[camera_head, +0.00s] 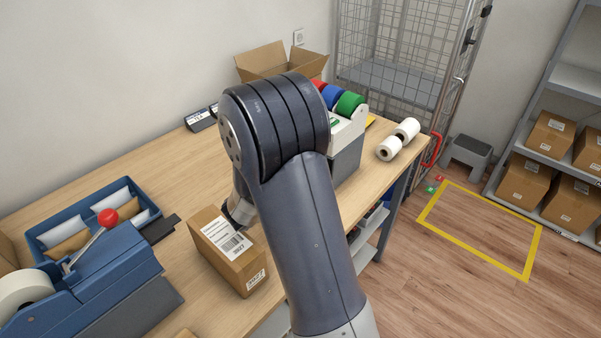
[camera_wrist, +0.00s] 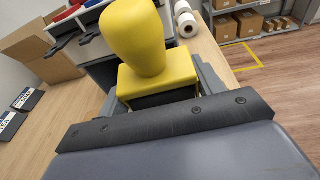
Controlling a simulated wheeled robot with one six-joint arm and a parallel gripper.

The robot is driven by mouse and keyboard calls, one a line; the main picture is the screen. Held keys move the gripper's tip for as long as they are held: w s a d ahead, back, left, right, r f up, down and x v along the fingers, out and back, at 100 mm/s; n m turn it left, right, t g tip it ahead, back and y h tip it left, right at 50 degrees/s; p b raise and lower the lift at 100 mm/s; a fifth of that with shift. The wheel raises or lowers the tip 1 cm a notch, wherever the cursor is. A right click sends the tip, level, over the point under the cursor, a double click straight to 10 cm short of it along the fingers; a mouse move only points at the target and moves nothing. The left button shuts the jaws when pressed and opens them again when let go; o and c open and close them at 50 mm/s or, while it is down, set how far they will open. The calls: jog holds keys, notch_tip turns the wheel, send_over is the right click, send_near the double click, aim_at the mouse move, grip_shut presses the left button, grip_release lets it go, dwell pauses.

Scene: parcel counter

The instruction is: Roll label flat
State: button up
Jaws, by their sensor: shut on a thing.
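A brown cardboard box (camera_head: 212,266) sits on the wooden counter in the head view. A white label (camera_head: 226,240) with print and a barcode lies on its top. In the wrist view a yellow tool (camera_wrist: 138,35) with a rounded knob handle and a block-shaped body stands between the grey fingers of my gripper (camera_wrist: 162,92). The gripper is shut on its body; the dark underside is mostly hidden. In the head view my arm covers most of the gripper, close to the box's far right side. I cannot tell whether the tool touches the label.
A blue tape dispenser with a red-knobbed lever (camera_head: 108,217) and a blue tray of envelopes (camera_head: 65,222) stand left of the box. A dispenser with coloured rolls (camera_head: 349,103), white rolls (camera_head: 389,148) and an open carton (camera_head: 262,62) are at the back.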

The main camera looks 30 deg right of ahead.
jog(key=shift+d+r, duration=0.1)
jog(key=shift+r, duration=0.1)
jog(key=shift+s+d+r+b, duration=0.1)
jog(key=shift+s+d+b, duration=0.2)
jog(key=shift+s, duration=0.45)
jog(key=shift+s+d+b, duration=0.1)
jog(key=shift+s+d, duration=0.25)
jog(key=shift+s, duration=0.35)
jog(key=shift+a, duration=0.15)
jog(key=shift+v, duration=0.75)
jog(key=shift+f, duration=0.3)
jog(key=shift+f+b, duration=0.25)
jog(key=shift+b, duration=0.15)
